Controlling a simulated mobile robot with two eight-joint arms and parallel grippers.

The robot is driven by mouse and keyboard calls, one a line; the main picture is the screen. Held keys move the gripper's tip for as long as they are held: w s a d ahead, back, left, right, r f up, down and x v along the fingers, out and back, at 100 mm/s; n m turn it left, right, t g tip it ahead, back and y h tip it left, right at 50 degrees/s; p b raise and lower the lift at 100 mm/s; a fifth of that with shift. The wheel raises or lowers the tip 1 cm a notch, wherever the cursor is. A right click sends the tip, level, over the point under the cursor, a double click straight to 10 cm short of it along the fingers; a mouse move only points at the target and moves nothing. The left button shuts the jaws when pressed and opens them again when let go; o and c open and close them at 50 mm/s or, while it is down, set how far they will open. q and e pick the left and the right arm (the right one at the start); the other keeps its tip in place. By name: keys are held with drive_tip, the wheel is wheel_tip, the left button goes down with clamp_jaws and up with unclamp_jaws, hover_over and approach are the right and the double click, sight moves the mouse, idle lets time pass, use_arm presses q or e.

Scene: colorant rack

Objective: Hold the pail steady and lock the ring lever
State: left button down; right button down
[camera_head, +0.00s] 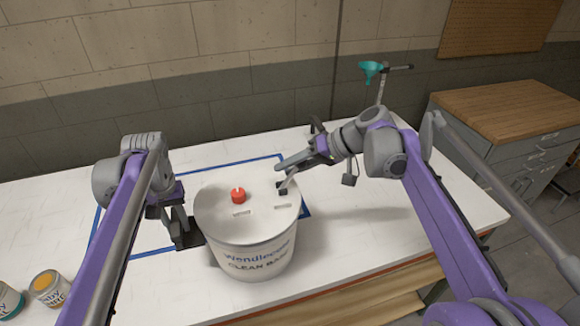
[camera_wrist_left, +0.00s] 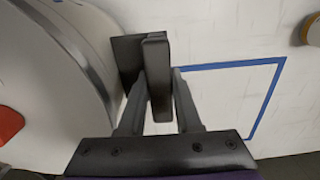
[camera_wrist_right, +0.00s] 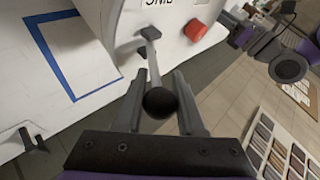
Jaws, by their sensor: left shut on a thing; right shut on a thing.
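The white pail (camera_head: 248,258) stands upright on the white table, partly over a blue tape outline. Its lid (camera_head: 222,200) carries a red cap (camera_head: 238,195). My left gripper (camera_head: 178,228) is shut on a dark upright grip (camera_wrist_left: 157,75) at the pail's left side, between its fingers in the left wrist view (camera_wrist_left: 160,105). My right gripper (camera_head: 286,176) is at the lid's right edge, shut on the ring lever (camera_wrist_right: 152,52). The lever's black ball knob (camera_wrist_right: 160,102) sits between the fingers in the right wrist view. Whether the lever is latched cannot be told.
Two paint cans (camera_head: 47,288) stand at the table's left front. A teal funnel (camera_head: 371,70) on a stand is at the back right. A wood-topped cabinet (camera_head: 510,105) stands beyond the table's right end. The table right of the pail is largely clear.

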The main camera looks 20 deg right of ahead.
use_arm(q)
drive_tip(key=shift+a, duration=0.1)
use_arm(e)
drive_tip(key=shift+d+f, duration=0.1)
drive_tip(key=shift+f, duration=0.05)
drive_tip(key=c, duration=0.5)
unclamp_jaws()
use_arm(q)
drive_tip(key=c, duration=0.5)
unclamp_jaws()
use_arm(e)
drive_tip(key=v, duration=1.2)
